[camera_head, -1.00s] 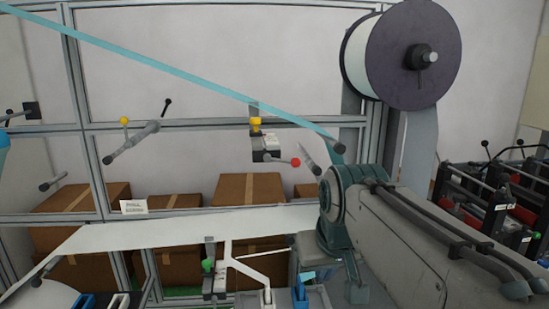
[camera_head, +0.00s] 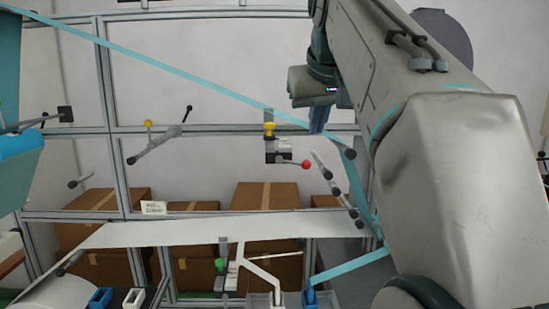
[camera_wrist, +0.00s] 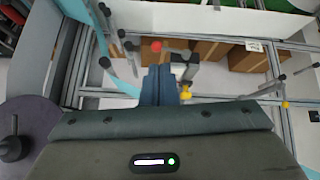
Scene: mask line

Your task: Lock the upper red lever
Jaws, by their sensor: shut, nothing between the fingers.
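The upper red lever (camera_head: 306,164) is a red ball on a thin rod. The rod runs right from a grey and white block (camera_head: 280,151) with a yellow knob (camera_head: 269,130) on top, fixed to the frame's middle rail. In the wrist view the red ball (camera_wrist: 156,46) shows just beyond my fingertips, and the yellow knob (camera_wrist: 186,92) is to their right. My gripper (camera_head: 318,128) hangs above and right of the block in the head view, its blue fingers pointing down. In the wrist view its fingers (camera_wrist: 158,70) are together and empty.
A light blue band (camera_head: 190,73) slopes across the frame to a roller (camera_head: 349,154) close to my gripper. A white sheet (camera_head: 200,232) crosses below the lever. A green knob (camera_head: 221,264) is lower down. Cardboard boxes (camera_head: 265,197) stand behind the frame.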

